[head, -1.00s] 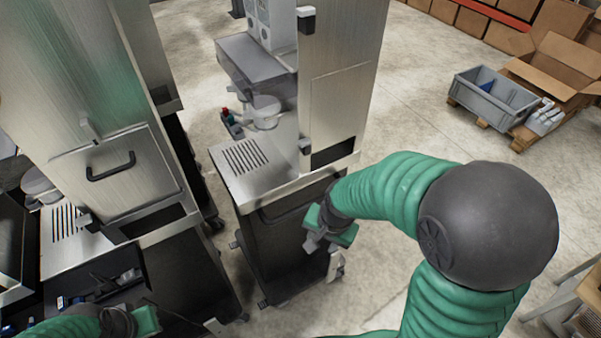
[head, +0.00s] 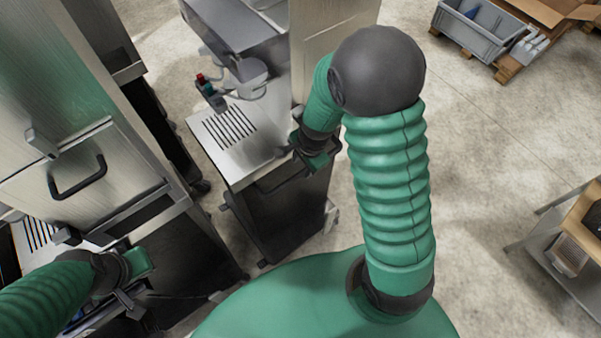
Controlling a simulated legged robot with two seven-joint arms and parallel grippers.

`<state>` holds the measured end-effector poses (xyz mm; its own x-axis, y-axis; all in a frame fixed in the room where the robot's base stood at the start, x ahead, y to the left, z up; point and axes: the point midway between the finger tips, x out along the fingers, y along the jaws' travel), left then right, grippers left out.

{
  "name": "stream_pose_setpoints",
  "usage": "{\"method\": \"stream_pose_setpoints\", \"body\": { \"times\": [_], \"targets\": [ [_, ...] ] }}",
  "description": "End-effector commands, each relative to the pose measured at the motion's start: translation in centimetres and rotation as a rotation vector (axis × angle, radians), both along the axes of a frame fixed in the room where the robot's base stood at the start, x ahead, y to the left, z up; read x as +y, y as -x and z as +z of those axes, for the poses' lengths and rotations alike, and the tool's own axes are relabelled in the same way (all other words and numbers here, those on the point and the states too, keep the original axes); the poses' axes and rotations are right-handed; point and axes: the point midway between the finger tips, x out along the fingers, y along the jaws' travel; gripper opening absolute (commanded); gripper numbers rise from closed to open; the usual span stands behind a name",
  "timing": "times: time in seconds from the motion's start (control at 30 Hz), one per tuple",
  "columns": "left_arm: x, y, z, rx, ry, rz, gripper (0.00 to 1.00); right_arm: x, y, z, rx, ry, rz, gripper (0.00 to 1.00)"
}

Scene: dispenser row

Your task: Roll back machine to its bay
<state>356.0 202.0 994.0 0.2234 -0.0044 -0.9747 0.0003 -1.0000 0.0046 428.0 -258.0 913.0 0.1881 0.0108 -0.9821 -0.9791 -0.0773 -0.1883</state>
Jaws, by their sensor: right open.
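The machine (head: 238,172) is a steel dispenser on a dark wheeled cart in the middle of the head view. It stands upright on the floor, with a slotted drip grate and a dark bar handle (head: 284,180) along its near edge. My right gripper (head: 316,160) is open at the right end of this handle. I cannot tell whether the handle lies between its fingers. My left gripper (head: 138,290) is at the lower left, in front of the neighbouring machine; its fingers are too unclear to tell open from shut.
A neighbouring steel machine (head: 95,150) with a black door handle stands to the left, with a narrow gap between the two. A grey crate (head: 470,32) on a pallet is at the top right. A shelf table (head: 570,235) is at the right edge. The floor between is clear.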

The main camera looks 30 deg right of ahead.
Motion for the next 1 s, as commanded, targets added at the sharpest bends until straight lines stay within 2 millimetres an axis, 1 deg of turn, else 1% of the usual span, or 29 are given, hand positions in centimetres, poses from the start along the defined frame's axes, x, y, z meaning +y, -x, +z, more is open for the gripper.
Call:
{"method": "stream_pose_setpoints", "body": {
  "times": [0.03,0.1,0.2,0.3,0.37,0.6,0.9,0.93,1.0],
  "targets": [
    [0.0,0.0,-0.7,0.000,0.000,0.000,0.00,-0.1,-0.1,-1.7,0.004,-0.002,-0.005,0.41],
    [0.0,0.0,-1.0,0.000,0.000,0.000,0.00,-0.1,-0.4,-3.1,0.002,-0.002,-0.004,0.41],
    [0.0,0.0,-1.2,-0.001,0.000,0.000,0.00,0.0,-0.6,-4.6,0.000,0.000,-0.001,0.41],
    [0.0,0.0,-1.3,-0.001,0.000,-0.001,0.00,0.0,-0.9,-5.4,-0.001,0.000,-0.001,0.41],
    [0.0,0.0,-1.3,-0.001,0.000,-0.001,0.00,0.0,-1.0,-5.7,-0.002,0.000,-0.001,0.41],
    [0.0,0.0,-1.3,-0.001,0.000,0.000,0.00,0.1,-1.1,-5.7,-0.001,0.001,0.000,0.41],
    [0.0,0.0,-1.3,0.000,0.000,0.000,0.00,0.1,-1.1,-5.7,-0.002,0.000,0.000,0.02],
    [0.0,0.0,-1.3,0.000,0.000,0.000,0.00,0.1,-1.1,-5.7,-0.002,0.001,0.000,0.00],
    [0.0,0.0,-1.3,0.000,0.000,0.000,0.00,0.0,-1.1,-5.7,-0.003,0.001,0.000,0.00]
  ]
}}
